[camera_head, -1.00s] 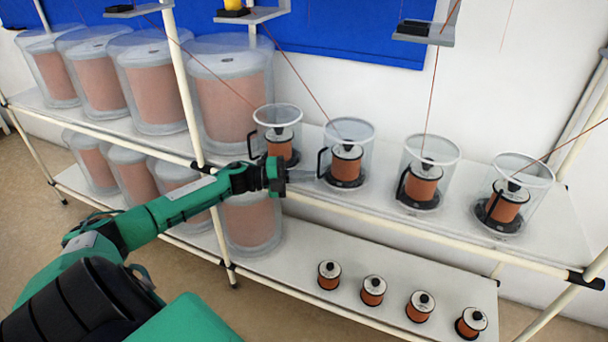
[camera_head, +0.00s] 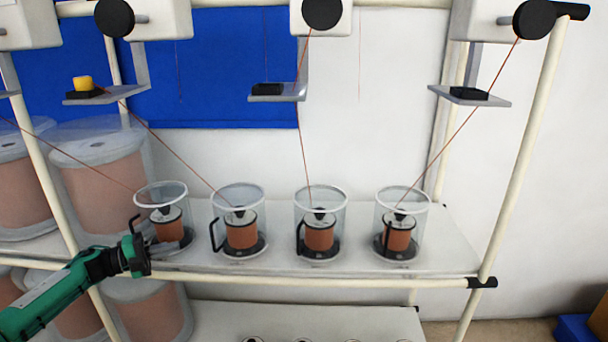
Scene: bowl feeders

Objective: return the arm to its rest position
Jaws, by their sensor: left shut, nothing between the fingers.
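My left arm (camera_head: 50,300) comes in from the lower left, green with a black wrist. My left gripper (camera_head: 176,245) points right, its grey fingers shut and empty. It sits in front of the lower part of the leftmost clear bowl (camera_head: 148,192) and overlaps it in the picture; I cannot tell whether they touch. My right arm and right gripper are out of view.
More clear bowls (camera_head: 222,195) with copper spools stand along the white shelf (camera_head: 440,240). Wires run up from them past small brackets (camera_head: 278,92). A front rail (camera_head: 350,282) and a right post (camera_head: 518,170) bound the rack. Large drums (camera_head: 100,180) stand left.

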